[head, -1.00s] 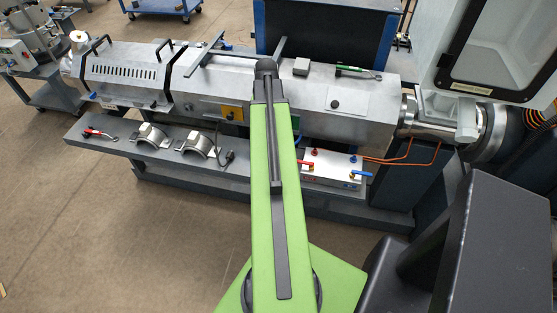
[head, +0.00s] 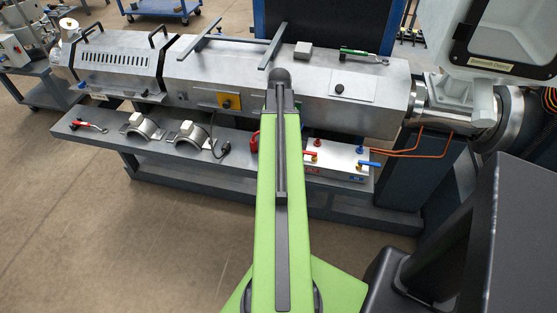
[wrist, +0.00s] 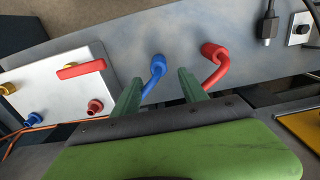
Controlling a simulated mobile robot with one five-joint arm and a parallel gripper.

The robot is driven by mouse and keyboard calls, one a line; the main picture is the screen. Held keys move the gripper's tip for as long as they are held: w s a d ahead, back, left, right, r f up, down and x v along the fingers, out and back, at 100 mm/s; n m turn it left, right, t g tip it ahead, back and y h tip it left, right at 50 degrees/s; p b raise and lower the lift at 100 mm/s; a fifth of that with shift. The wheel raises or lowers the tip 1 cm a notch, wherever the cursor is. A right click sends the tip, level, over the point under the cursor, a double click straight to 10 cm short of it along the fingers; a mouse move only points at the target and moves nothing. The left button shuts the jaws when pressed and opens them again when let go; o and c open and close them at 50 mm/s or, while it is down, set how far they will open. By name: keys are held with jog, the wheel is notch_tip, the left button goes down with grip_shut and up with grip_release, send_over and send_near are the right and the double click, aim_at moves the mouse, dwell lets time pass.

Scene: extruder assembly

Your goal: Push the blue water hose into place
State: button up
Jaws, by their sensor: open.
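The blue water hose (wrist: 153,76) shows in the wrist view as a short bent piece with a thick end, on the grey shelf. My gripper (wrist: 160,82) is open, with its two green fingers pointing toward the hose. In the picture, the blue hose lies between the fingers; I cannot tell whether they touch it. A red hose (wrist: 214,66) lies just right of the right finger. The white manifold box (wrist: 60,85) is to the left, with a blue port (wrist: 37,115) and a red port (wrist: 95,106). In the head view my arm hides the gripper and blue hose.
The extruder barrel (head: 210,75) runs behind the shelf (head: 100,145). On the shelf left of my arm are two curved metal clamps (head: 142,127) and a red-handled tool (head: 88,126). A black cable plug (wrist: 268,28) lies right of the hoses. Orange pipes leave the manifold box.

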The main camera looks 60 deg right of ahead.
jog(key=shift+s+a+f+b, duration=0.1)
jog(key=shift+a+f+b, duration=0.05)
jog(key=shift+f+b, duration=1.3)
jog(key=shift+s+a+f+b, duration=0.1)
jog(key=shift+f+b, duration=1.1)
jog(key=shift+f, duration=0.45)
jog(key=shift+r, duration=0.15)
grip_shut()
